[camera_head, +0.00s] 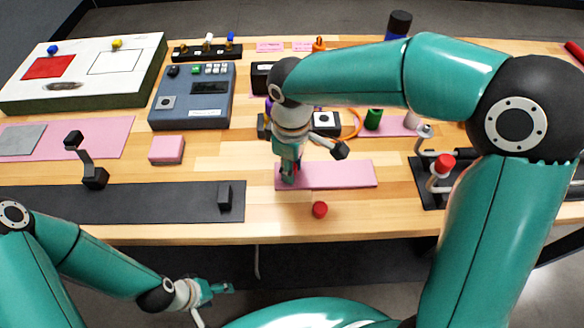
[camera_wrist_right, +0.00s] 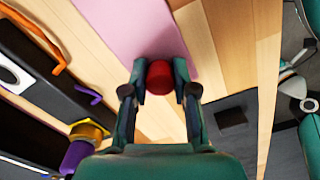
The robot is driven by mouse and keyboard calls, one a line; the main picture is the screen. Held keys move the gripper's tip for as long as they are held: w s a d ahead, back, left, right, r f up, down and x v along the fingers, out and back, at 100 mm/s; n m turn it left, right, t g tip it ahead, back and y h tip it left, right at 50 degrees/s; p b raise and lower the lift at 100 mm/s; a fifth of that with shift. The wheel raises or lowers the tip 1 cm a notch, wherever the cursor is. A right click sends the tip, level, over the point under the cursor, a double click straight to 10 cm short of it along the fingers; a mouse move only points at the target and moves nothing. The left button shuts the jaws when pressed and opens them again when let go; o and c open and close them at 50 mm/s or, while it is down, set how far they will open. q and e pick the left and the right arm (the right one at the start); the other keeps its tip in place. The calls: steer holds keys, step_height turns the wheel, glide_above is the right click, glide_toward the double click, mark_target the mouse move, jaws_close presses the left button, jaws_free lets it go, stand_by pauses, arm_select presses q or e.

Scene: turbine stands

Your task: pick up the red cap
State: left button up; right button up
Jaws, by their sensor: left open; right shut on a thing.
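My right gripper (camera_head: 291,178) points down over the left end of the pink mat (camera_head: 340,175). In the right wrist view its fingers are shut on a round red cap (camera_wrist_right: 160,77), which sits between the fingertips. In the head view only a sliver of red shows beside these fingers. I cannot tell whether the cap touches the mat. A separate small red round piece (camera_head: 320,210) lies on the bare wood in front of the mat. My left gripper (camera_head: 218,289) is open and empty, low in front of the table.
A black mat with a small black block (camera_head: 224,196) lies left of the pink mat. A stand with a red-topped part (camera_head: 445,163) is at the right. A blue-grey device (camera_head: 195,100), a green cylinder (camera_head: 373,119) and an orange loop lie behind. Bare wood runs along the front edge.

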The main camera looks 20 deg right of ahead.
steer(key=shift+r, duration=0.1)
step_height(320, 180, up, 20)
steer(key=p, duration=0.1)
steer(key=shift+p, duration=0.35)
stand_by(0.4)
steer(key=shift+o, duration=0.6)
jaws_close()
